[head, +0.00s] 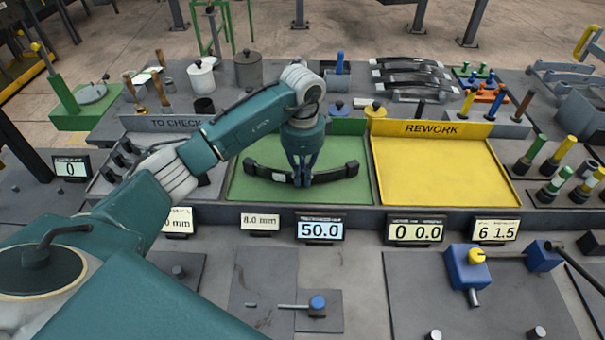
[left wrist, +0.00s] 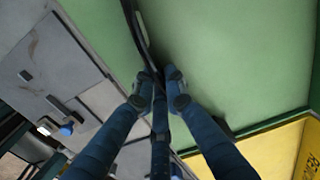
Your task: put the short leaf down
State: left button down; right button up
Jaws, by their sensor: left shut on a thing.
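The short leaf (head: 264,174) is a dark, slightly curved bar with raised ends and a pale label. It is at the green tray (head: 240,190), lying left to right across it in the head view. My left gripper (head: 302,182) points down and is shut on the leaf right of its middle. In the left wrist view the fingers (left wrist: 160,88) close around the dark leaf (left wrist: 134,28), with the green tray floor beneath. I cannot tell whether the leaf touches the floor. My right gripper is not in view.
The yellow REWORK tray (head: 440,172) adjoins on the right and is empty. The grey TO CHECK tray (head: 120,165) on the left holds dark parts, partly behind my arm. Several dark leaves (head: 410,75) lie at the back. Small displays (head: 320,229) line the front edge.

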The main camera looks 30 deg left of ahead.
pick_arm(q)
jog(key=c, duration=2.1)
grip_release()
jog(key=o, duration=0.3)
jog(key=shift+d, duration=0.1)
